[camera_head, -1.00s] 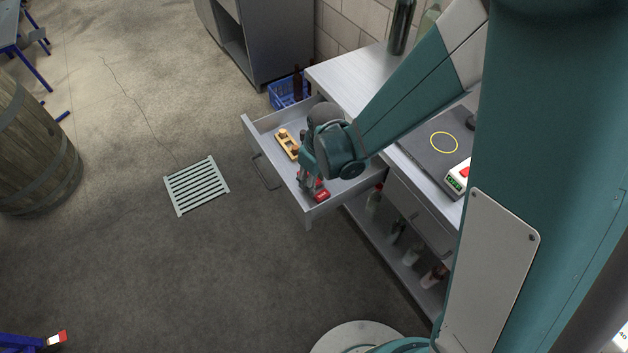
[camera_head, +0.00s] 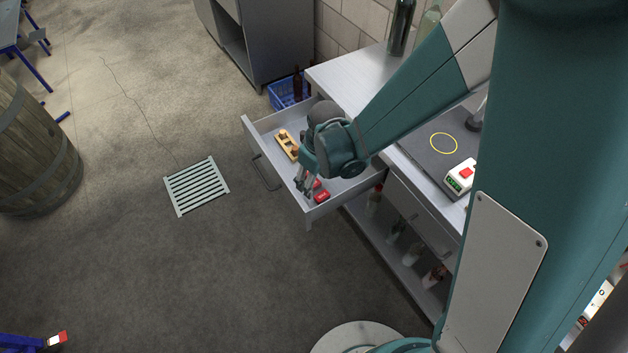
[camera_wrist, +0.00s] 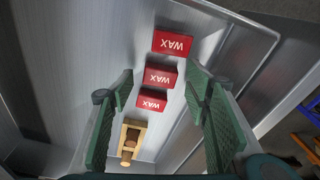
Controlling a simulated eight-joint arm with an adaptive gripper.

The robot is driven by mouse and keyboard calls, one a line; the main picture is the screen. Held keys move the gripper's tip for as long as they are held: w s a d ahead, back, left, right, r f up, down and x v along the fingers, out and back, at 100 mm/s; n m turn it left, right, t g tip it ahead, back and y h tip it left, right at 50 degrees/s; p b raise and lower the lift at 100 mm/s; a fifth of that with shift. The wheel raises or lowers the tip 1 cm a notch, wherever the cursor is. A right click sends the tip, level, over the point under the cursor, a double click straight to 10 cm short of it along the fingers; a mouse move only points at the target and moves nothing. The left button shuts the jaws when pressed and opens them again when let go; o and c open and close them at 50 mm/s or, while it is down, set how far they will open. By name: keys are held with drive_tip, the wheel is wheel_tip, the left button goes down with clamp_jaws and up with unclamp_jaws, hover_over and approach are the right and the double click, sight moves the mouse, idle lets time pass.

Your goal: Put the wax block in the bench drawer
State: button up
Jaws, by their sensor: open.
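The bench drawer (camera_head: 262,140) is pulled open. Three red blocks marked WAX lie in it in the wrist view: an upper one (camera_wrist: 173,42), a middle one (camera_wrist: 161,76) and a lower one (camera_wrist: 152,100). In the head view, one red wax block (camera_head: 321,196) shows near the drawer's front corner and another (camera_head: 316,184) is partly hidden by my gripper. My gripper (camera_head: 302,186) is over the drawer's front part. In the wrist view its green fingers (camera_wrist: 160,112) are spread wide, with nothing gripped; the blocks appear between and beyond them.
A wooden piece with brown knobs (camera_head: 288,144) lies in the drawer. The bench top (camera_head: 345,76) holds a dark bottle (camera_head: 401,27) and a scale (camera_head: 460,176). Bottles stand on the shelf below. A blue crate (camera_head: 284,93) stands behind the drawer.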

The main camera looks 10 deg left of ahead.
sight(320, 190)
wheel_tip(320, 190, up, 11)
drive_tip(key=d+p, duration=0.1)
drive_tip(key=p, duration=0.1)
drive_tip(key=shift+s+p, duration=0.3)
drive_tip(key=shift+p, duration=0.1)
drive_tip(key=shift+d, duration=0.1)
idle(0.6)
drive_tip(key=shift+r, duration=0.1)
drive_tip(key=d+r+m+t, duration=0.3)
drive_tip(key=d+r+m, duration=0.3)
drive_tip(key=d+r, duration=1)
drive_tip(key=s+d+r+m+t, duration=0.1)
drive_tip(key=s+d+r+m, duration=0.1)
drive_tip(key=d, duration=0.7)
drive_tip(key=s+d+r+m+t+h, duration=0.1)
drive_tip(key=s+d+r+m+t, duration=0.1)
drive_tip(key=s+d, duration=0.5)
drive_tip(key=shift+s+d+r+m+t, duration=0.3)
drive_tip(key=shift+d+r+m, duration=0.35)
drive_tip(key=shift+d+m, duration=0.4)
drive_tip(key=shift+a, duration=0.1)
